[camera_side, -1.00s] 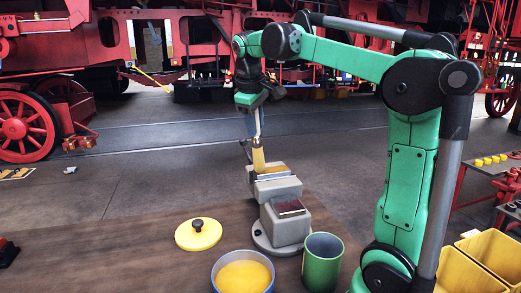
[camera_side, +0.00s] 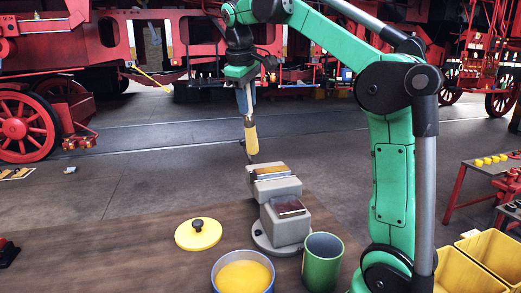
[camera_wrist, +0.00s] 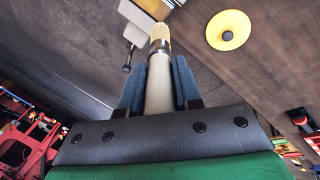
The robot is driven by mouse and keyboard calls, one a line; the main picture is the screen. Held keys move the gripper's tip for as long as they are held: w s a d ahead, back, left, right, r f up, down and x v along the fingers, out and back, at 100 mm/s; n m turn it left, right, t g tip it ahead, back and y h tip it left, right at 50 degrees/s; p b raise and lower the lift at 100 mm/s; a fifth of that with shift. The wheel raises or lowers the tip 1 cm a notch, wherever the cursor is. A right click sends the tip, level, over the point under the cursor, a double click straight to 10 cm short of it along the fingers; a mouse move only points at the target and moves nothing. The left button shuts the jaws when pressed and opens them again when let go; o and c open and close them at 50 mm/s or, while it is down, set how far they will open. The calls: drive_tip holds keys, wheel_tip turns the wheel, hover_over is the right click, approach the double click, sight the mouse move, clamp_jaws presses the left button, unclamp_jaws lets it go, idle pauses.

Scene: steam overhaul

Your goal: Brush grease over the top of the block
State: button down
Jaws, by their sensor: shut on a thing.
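My gripper (camera_side: 246,104) is shut on a brush (camera_side: 251,137), which points down. In the wrist view the brush's pale handle (camera_wrist: 158,92) sits between the fingers, with a dark band and tan bristles (camera_wrist: 160,36) beyond. The block (camera_side: 270,173), with a golden-brown top, is in the jaws of the grey vise (camera_side: 286,224). The brush tip is above and slightly left of the block and looks apart from it. A blue-rimmed pot (camera_side: 216,280) of yellow grease (camera_side: 243,277) stands in front of the vise. I cannot tell how much grease is on the bristles.
A yellow lid (camera_side: 198,235) with a dark knob lies left of the vise. A green cup (camera_side: 322,263) stands right of the pot. Yellow bins (camera_side: 483,255) are at the right. The bench left of the lid is mostly clear.

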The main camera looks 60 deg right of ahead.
drive_tip(key=shift+r, duration=0.5)
drive_tip(key=shift+r, duration=1.45)
drive_tip(key=shift+f, duration=0.15)
drive_tip(key=shift+x, duration=0.75)
drive_tip(key=shift+a, duration=0.1)
